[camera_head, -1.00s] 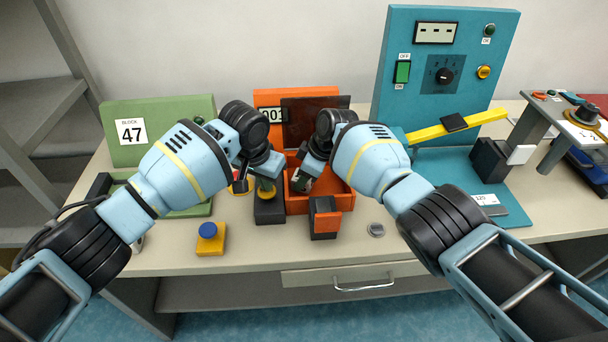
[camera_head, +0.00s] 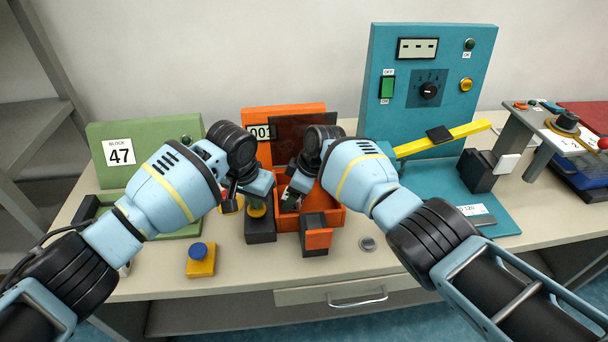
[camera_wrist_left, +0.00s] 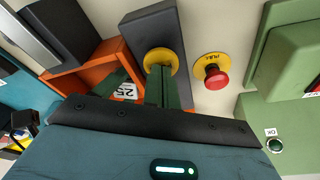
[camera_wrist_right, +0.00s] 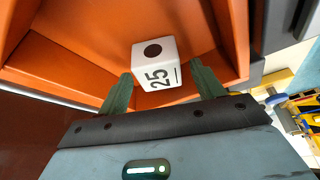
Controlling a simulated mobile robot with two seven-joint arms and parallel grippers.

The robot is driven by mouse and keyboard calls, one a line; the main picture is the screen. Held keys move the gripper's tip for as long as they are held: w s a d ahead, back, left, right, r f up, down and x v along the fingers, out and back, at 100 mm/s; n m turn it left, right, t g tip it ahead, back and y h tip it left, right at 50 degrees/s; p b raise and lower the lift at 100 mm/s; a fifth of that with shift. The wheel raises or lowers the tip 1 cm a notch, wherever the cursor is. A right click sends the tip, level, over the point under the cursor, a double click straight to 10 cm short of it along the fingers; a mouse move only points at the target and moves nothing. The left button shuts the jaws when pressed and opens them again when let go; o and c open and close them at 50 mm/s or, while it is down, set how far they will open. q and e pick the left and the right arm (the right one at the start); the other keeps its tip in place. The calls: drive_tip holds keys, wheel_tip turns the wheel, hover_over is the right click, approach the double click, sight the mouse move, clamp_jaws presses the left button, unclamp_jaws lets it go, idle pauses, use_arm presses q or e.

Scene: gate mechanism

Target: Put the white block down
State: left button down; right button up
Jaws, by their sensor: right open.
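The white block (camera_wrist_right: 157,65), with a dark dot and the number 25, is inside the orange bin (camera_wrist_right: 75,65) in the right wrist view. My right gripper (camera_wrist_right: 161,74) is open, with one finger on each side of the block and the block beyond the fingertips. The block's number face also shows in the left wrist view (camera_wrist_left: 126,90). My left gripper (camera_wrist_left: 160,70) has its fingers together, with the tips at the yellow round button (camera_wrist_left: 161,60) on a dark box (camera_wrist_left: 155,25). Whether the tips press it is hard to see.
A dark red panel (camera_head: 303,134) stands above the bin. A dark and orange piece (camera_head: 315,233) stands before it. A red button (camera_wrist_left: 216,76), a blue button on a yellow base (camera_head: 201,261) and a teal panel (camera_head: 430,60) are nearby.

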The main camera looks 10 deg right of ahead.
use_arm(q)
drive_tip(key=shift+f, duration=0.1)
use_arm(e)
drive_tip(key=v, duration=1.2)
drive_tip(key=v, duration=1.2)
drive_tip(key=shift+r, duration=0.1)
use_arm(q)
drive_tip(key=shift+r+p, duration=0.9)
drive_tip(key=shift+r, duration=1.3)
drive_tip(key=shift+r+p, duration=0.85)
drive_tip(key=shift+r, duration=1.55)
use_arm(e)
wheel_tip(320, 180, up, 11)
drive_tip(key=s+t, duration=0.1)
drive_tip(key=shift+r, duration=0.1)
